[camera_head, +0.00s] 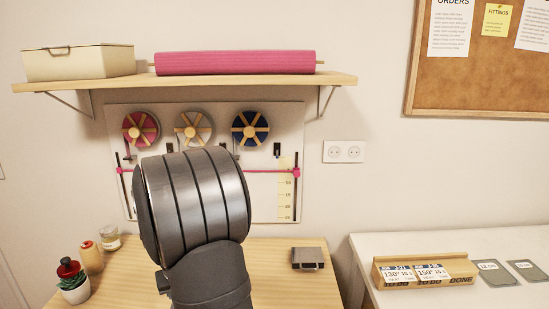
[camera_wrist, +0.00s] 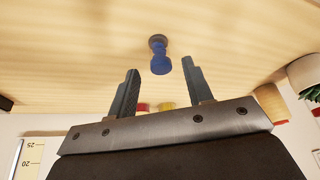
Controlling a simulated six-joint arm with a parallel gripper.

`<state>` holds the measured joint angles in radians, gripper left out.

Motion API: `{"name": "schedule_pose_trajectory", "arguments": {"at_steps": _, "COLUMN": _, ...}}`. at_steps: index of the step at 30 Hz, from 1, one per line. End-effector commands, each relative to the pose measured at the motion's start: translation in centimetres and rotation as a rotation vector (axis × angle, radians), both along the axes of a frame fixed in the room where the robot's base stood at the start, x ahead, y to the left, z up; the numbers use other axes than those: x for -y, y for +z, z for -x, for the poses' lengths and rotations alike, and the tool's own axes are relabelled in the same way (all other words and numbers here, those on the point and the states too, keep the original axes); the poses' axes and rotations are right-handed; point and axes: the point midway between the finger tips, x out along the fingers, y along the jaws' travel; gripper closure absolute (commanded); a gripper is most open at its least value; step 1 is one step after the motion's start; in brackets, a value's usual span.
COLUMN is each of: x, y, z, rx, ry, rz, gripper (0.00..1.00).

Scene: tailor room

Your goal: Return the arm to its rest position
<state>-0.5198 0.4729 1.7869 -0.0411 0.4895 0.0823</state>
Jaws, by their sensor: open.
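My gripper (camera_wrist: 158,90) shows in the wrist view with its two fingers apart and nothing between them. A small blue object with a dark round end (camera_wrist: 160,58) is on the wooden table (camera_wrist: 70,70), beyond the fingertips and apart from them. In the head view a large grey part of my arm stands in the middle and hides much of the wooden table (camera_head: 275,255) and the wall board behind it. My gripper's fingers do not show in the head view.
A potted plant (camera_head: 73,285), thread spool (camera_head: 91,258) and glass jar (camera_head: 110,238) stand at the table's left. A grey block (camera_head: 308,258) lies at its right. A wooden holder with cards (camera_head: 420,271) is on the white table. A shelf (camera_head: 190,84) hangs above.

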Motion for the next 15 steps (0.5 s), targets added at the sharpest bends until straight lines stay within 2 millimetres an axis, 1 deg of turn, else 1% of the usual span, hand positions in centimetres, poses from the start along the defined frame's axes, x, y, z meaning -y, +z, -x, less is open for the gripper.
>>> {"name": "schedule_pose_trajectory", "arguments": {"at_steps": 1, "x": 0.1, "y": 0.9, "z": 0.2, "rx": 0.004, "ry": 0.000, "rz": -0.002, "gripper": 0.54}}
{"name": "schedule_pose_trajectory", "arguments": {"at_steps": 14, "x": 1.3, "y": 7.1, "z": 2.6, "rx": 0.003, "ry": 0.000, "rz": -0.001, "gripper": 0.54}}
{"name": "schedule_pose_trajectory", "arguments": {"at_steps": 15, "x": 1.2, "y": 6.0, "z": 2.3, "rx": -0.004, "ry": 0.000, "rz": 0.002, "gripper": 0.54}}
